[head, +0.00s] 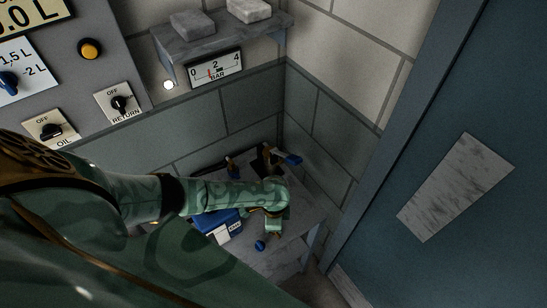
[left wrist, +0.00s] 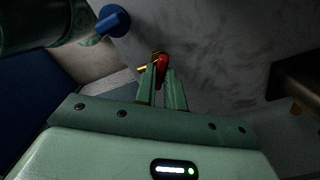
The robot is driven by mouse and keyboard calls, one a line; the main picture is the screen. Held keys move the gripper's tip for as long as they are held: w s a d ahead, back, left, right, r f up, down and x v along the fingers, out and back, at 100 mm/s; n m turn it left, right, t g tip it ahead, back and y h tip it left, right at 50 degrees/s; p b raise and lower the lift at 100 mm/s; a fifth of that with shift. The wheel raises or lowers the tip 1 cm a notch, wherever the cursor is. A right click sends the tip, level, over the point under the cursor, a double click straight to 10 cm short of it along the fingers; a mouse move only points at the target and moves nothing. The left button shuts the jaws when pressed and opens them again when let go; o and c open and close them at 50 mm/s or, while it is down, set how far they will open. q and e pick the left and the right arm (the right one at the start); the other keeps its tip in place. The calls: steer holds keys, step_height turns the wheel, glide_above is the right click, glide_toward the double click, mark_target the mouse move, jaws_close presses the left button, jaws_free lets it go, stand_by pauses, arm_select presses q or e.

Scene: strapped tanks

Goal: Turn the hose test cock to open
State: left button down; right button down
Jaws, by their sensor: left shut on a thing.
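My left gripper (head: 272,222) reaches in from the left over the low grey bench in the corner. In the left wrist view its two green fingers (left wrist: 163,80) are closed around a small brass piece with a red handle (left wrist: 162,62). This looks like the hose test cock, but no label on it can be read. The fingers cover much of it, and I cannot tell which way it is turned. In the head view my arm and gripper hide the red handle. My right gripper is in neither view.
A blue knob (head: 260,245) sits close to the gripper, also in the left wrist view (left wrist: 112,21). A blue box (head: 220,226) with a label stands on the bench (head: 286,262). Blue-handled valves (head: 290,159) are behind. A gauge (head: 215,70) hangs above; a blue door (head: 455,185) is right.

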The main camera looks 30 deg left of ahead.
arm_select(q)
steer(key=n+p, duration=0.2)
steer(key=n, duration=0.1)
steer(key=shift+d+r+n, duration=0.1)
steer(key=shift+n, duration=0.2)
steer(key=shift+n+p, duration=1)
steer(key=shift+n, duration=0.7)
steer(key=c, duration=1.5)
jaws_free()
